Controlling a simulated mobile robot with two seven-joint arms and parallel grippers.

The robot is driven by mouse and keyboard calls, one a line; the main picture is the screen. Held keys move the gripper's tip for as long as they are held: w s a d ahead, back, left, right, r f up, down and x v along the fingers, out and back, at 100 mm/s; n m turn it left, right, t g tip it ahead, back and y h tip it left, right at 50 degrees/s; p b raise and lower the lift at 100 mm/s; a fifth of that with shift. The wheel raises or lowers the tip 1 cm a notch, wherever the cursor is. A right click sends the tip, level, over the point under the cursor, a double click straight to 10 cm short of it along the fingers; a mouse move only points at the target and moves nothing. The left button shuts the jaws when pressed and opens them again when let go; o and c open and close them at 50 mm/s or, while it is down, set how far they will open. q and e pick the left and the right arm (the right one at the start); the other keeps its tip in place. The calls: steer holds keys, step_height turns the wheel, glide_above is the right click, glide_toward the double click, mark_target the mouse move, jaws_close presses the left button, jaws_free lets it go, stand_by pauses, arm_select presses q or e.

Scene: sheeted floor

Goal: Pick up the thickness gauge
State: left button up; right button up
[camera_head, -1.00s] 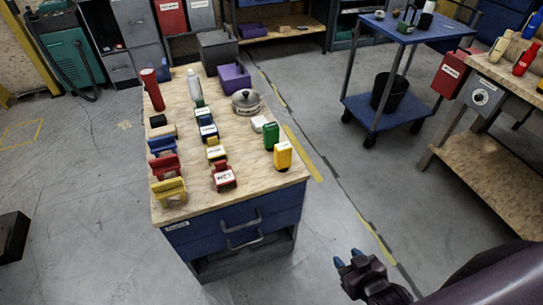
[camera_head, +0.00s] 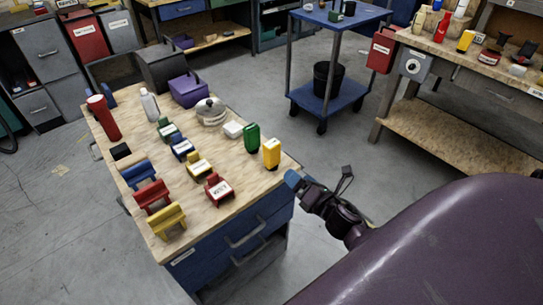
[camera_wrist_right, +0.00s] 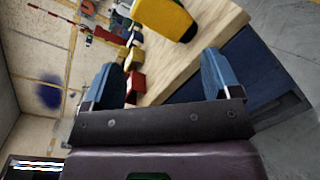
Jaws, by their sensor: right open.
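On the wooden cabinet top (camera_head: 190,205), a yellow upright block-shaped device (camera_head: 271,153) stands near the right edge, with a similar green one (camera_head: 252,138) beside it. I cannot read their labels, so I cannot tell which thing is the thickness gauge. My right gripper (camera_head: 294,181) is just off the cabinet's right corner, close to the yellow device but apart from it. In the right wrist view the gripper (camera_wrist_right: 158,80) has its blue fingers spread with nothing between them; the yellow device (camera_wrist_right: 165,16) lies beyond them. My left gripper is not in view.
The top also holds several small coloured labelled holders, a red cylinder (camera_head: 103,117), a white bottle (camera_head: 149,105), a purple bin (camera_head: 189,92), a round lidded pot (camera_head: 211,110) and a small white block (camera_head: 233,130). A blue cart (camera_head: 325,105) stands behind.

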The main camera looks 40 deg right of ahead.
mark_target(275, 152)
steer(key=w+n, duration=0.3)
steer(key=w+n+y, duration=0.1)
steer(key=w+n, duration=0.3)
steer(key=w+r+n+y, duration=0.1)
steer(key=w+n, duration=0.2)
steer(key=shift+w+d+t, duration=0.2)
steer(key=shift+w+t, duration=0.05)
steer(key=shift+t, duration=0.15)
steer(key=shift+w+f+b, duration=0.15)
steer(key=shift+w+b, duration=0.05)
steer(key=shift+w, duration=1.1)
steer(key=shift+w+f+b, duration=0.15)
steer(key=shift+w+b, duration=0.05)
steer(key=shift+w, duration=1.1)
steer(key=c, duration=1.1)
